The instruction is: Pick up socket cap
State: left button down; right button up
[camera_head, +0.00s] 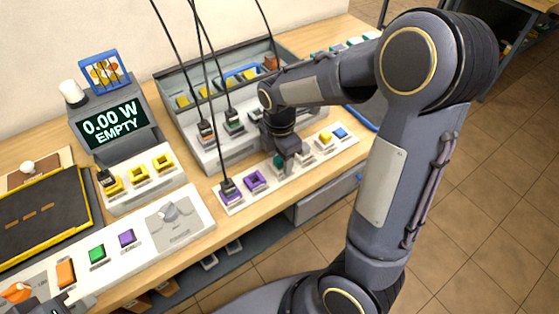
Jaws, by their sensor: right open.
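A white strip of sockets (235,197) lies along the front edge of the wooden bench. It carries a purple open-topped socket (256,180), a yellow piece (325,138) and a blue piece (340,133). My right gripper (292,162) points down over the middle of this strip, its fingers open. A small green piece (278,161) shows beside its fingers; the gripper hides most of that spot. I cannot tell which piece is the socket cap, or whether the fingers touch one.
A black plug on a cable (228,187) stands at the strip's left end; more cables hang over the grey open case (187,125) behind. A display reading EMPTY (110,122) stands left. A panel with a dial (170,215) lies front left.

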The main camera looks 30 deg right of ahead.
jog(key=c, duration=1)
jog(key=shift+c, duration=0.2)
jog(key=shift+r, duration=0.15)
